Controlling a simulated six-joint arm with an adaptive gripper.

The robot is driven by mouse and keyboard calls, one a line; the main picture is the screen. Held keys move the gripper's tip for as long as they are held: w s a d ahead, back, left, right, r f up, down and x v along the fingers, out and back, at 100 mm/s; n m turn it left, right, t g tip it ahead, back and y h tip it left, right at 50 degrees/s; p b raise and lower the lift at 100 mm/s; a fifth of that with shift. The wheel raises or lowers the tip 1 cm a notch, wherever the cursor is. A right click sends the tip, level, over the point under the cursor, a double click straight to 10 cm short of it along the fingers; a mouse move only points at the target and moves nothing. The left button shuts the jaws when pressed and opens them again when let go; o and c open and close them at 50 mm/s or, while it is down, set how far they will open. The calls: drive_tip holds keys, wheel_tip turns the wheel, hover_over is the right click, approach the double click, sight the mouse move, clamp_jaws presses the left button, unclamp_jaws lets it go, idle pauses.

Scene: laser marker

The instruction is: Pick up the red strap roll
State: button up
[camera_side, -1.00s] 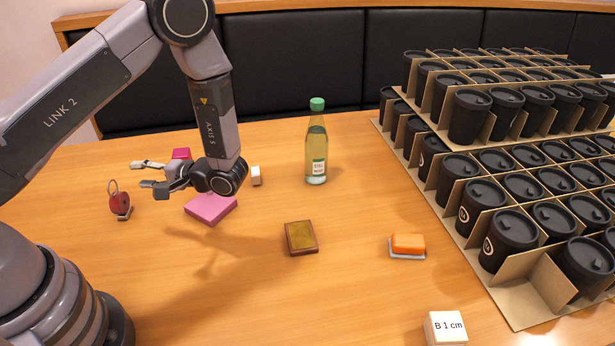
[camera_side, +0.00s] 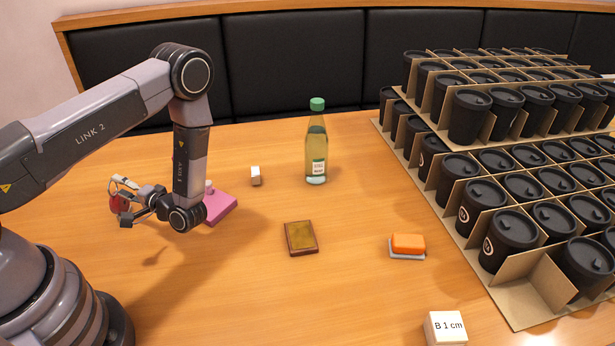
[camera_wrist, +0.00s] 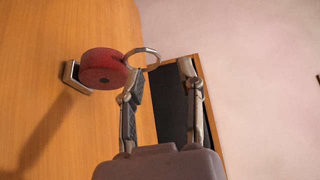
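The red strap roll (camera_side: 117,203) stands at the left of the table. In the wrist view the roll (camera_wrist: 100,66) rests in a small metal holder, with a metal ring (camera_wrist: 142,58) at its top. My gripper (camera_side: 126,201) is open, with its fingers pointing toward the roll and partly covering it in the side view. In the wrist view my gripper (camera_wrist: 162,76) has nothing between its fingers. The roll is left of the left fingertip, and that fingertip overlaps the ring's edge. I cannot tell whether they touch.
A pink block (camera_side: 222,207) lies close beside my wrist. Cup trays (camera_side: 520,307) fill the right side.

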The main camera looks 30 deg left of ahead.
drive_tip(key=a, duration=0.4)
drive_tip(key=shift+s+a, duration=0.35)
clamp_jaws()
